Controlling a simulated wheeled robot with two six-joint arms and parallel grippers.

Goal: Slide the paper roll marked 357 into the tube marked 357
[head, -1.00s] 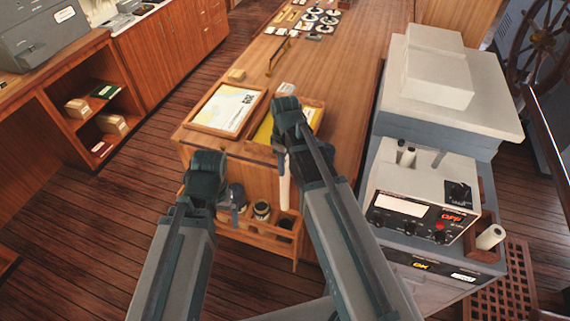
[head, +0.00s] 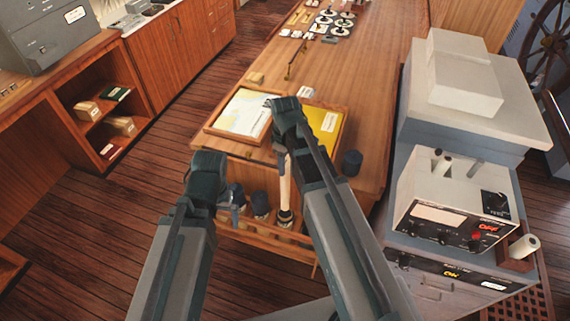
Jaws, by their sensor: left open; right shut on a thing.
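My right gripper (head: 282,150) is shut on a white paper roll (head: 285,185), which hangs upright below it. The roll's lower end meets the mouth of a dark tube (head: 284,219) in the picture. I cannot tell whether it is inside, touching or just above. My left gripper (head: 228,212) is open, low at the left, beside another dark tube (head: 237,195). A third dark tube (head: 260,204) stands between them. The tubes stand in a wooden rack (head: 265,238) at the table's near end. No 357 marking is legible on the roll or tubes.
The wooden table (head: 375,90) carries a framed chart (head: 241,112) and a yellow sheet in a tray (head: 322,118). A dark cylinder (head: 352,162) is at its right edge. A grey console (head: 455,212) stands right, with a white roll (head: 524,246) in a holder.

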